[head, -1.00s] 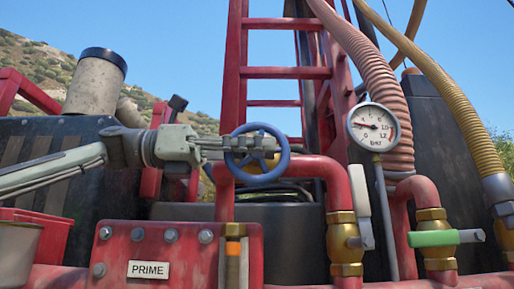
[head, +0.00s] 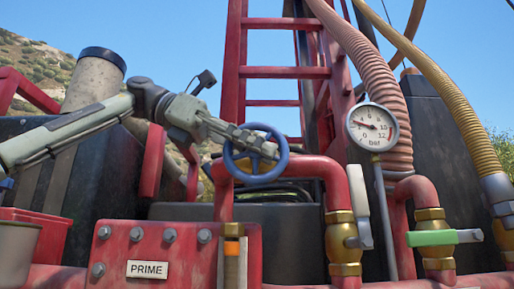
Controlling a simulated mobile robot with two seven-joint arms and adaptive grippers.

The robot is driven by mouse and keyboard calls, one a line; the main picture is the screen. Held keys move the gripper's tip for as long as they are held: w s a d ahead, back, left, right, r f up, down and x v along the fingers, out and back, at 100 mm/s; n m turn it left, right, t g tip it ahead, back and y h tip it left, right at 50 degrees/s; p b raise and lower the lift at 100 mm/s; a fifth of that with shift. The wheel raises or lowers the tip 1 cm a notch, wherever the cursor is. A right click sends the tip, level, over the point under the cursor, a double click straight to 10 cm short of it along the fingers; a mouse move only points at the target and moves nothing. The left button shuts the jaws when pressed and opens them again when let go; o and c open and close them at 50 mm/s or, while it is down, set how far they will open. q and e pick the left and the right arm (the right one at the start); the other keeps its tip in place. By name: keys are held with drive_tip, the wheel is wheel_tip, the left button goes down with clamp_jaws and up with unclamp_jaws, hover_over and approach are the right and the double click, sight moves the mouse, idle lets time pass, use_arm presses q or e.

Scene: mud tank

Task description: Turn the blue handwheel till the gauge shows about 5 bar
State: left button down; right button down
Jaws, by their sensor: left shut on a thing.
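The blue handwheel (head: 282,163) stands upright in the middle of the head view, above the red pipework. The round white pressure gauge (head: 373,127), marked bar, is right of the wheel. Its needle points left and slightly up, in the lower part of the scale; the exact value is too small to read. My right gripper is not in view.
A red pipe (head: 325,170) with brass fittings runs beside the wheel. A valve with a white handle (head: 359,200) and one with a green handle (head: 432,238) stand to the right. A red PRIME panel (head: 150,252) is below left. A red ladder (head: 284,73) rises behind.

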use_arm(q)
drive_tip(key=shift+d+y, duration=0.1)
drive_tip(key=shift+y, duration=1.2)
drive_tip(key=c, duration=1.7)
unclamp_jaws()
drive_tip(key=shift+f, duration=0.1)
